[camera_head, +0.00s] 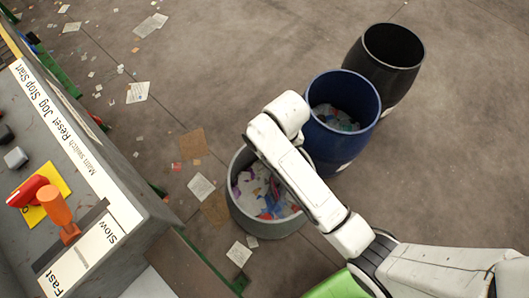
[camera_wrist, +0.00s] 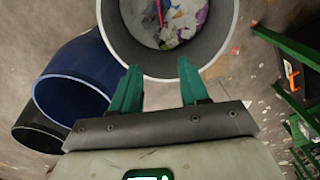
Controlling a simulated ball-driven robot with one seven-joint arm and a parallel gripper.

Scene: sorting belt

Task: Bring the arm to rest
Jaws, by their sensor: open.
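My white arm (camera_head: 305,185) reaches from the lower right over the grey bin. My gripper (camera_wrist: 157,84) shows in the wrist view with two green fingers apart and nothing between them. The fingertips point at the near rim of the grey bin (camera_wrist: 226,35). In the head view the gripper itself is hidden behind my arm. The grey bin (camera_head: 262,229) holds paper and plastic scraps and stands partly under my arm.
A blue bin (camera_head: 313,133) with scraps and a black bin (camera_head: 399,85) stand in a row beyond the grey one. A control panel (camera_head: 95,200) with an orange lever (camera_head: 56,208) and red switch (camera_head: 27,191) fills the left. Paper litter lies on the open floor between.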

